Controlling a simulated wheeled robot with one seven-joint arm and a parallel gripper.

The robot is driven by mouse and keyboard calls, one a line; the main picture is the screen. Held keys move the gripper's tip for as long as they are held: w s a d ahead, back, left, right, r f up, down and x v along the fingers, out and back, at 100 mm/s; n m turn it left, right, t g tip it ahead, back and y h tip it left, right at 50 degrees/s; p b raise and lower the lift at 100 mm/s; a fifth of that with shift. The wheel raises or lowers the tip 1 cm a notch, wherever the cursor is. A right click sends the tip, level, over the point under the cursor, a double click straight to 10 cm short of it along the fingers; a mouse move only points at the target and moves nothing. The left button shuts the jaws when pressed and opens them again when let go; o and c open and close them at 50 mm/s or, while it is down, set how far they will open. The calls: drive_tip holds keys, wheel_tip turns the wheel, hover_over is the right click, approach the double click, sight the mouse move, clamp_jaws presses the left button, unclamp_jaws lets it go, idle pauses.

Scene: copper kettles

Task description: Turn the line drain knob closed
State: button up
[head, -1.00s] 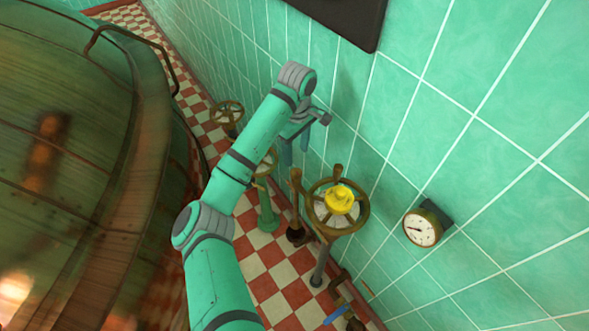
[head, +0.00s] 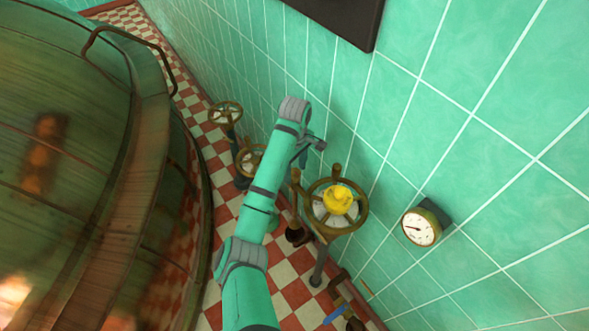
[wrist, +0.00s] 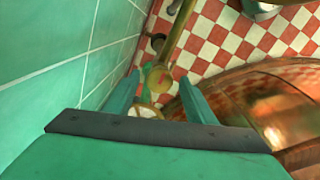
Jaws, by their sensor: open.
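No label shows, so I cannot tell for sure which fitting is the line drain knob. In the wrist view, a round brass knob (wrist: 158,79) on a pipe shows between the fingertips of my gripper (wrist: 160,84). The fingers are apart, and I see no contact with it. A spoked handwheel (wrist: 148,112) lies partly hidden below it. In the head view my gripper (head: 303,157) hangs near the tiled wall, partly hidden by my arm. A brass handwheel with a yellow hub (head: 339,200) stands right of and below it in the picture.
A large copper kettle (head: 70,150) fills the left side. Two more handwheels, a far one (head: 226,113) and a nearer one (head: 249,160), stand beyond my arm. A gauge (head: 421,227) is on the wall (head: 480,80). A blue handle (head: 336,313) sits low on a pipe.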

drive_tip(key=shift+c, duration=0.5)
drive_tip(key=c, duration=0.9)
drive_tip(key=shift+c, duration=0.2)
